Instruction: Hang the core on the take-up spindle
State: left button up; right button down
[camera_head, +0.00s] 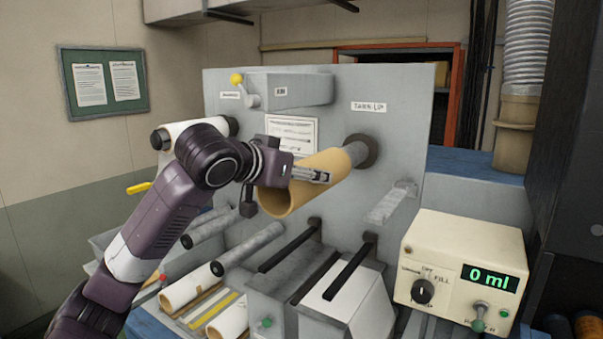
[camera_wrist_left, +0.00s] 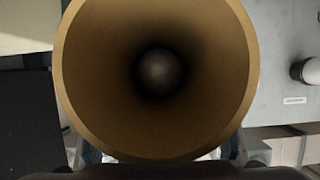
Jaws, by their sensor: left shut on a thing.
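The tan cardboard core (camera_head: 312,182) is a hollow tube at the middle of the machine panel. My left gripper (camera_head: 318,175) is shut on its wall near the open front end. The core's far end is close to the dark round hub of the take-up spindle (camera_head: 364,151), beside the "TAKE UP" label. In the left wrist view I look into the open core (camera_wrist_left: 88,75), and a grey round end, seemingly the spindle (camera_wrist_left: 160,70), shows deep inside near the middle. How far the core sits over the spindle is hidden. My right gripper is not in view.
A white roll (camera_head: 188,132) sits on another spindle at the left of the grey panel (camera_head: 400,105). Below are a tray with spare cores (camera_head: 190,285), two black rods (camera_head: 350,272) and a cream control box (camera_head: 440,255) reading 0 ml.

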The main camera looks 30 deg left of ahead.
pick_arm(q)
jog(key=shift+f, duration=0.2)
dwell(0.6)
jog(key=o, duration=1.4)
jog(key=shift+s+f, duration=0.1)
jog(key=shift+s+a+b, duration=0.15)
jog(key=shift+s+b, duration=0.4)
jog(key=shift+s, duration=1.6)
jog(key=shift+s+a+b, duration=0.2)
jog(key=shift+s+b, duration=0.35)
jog(key=shift+s, duration=1.6)
jog(key=shift+s+a+b, duration=0.15)
jog(key=shift+s+b, duration=0.4)
jog(key=shift+s, duration=1.6)
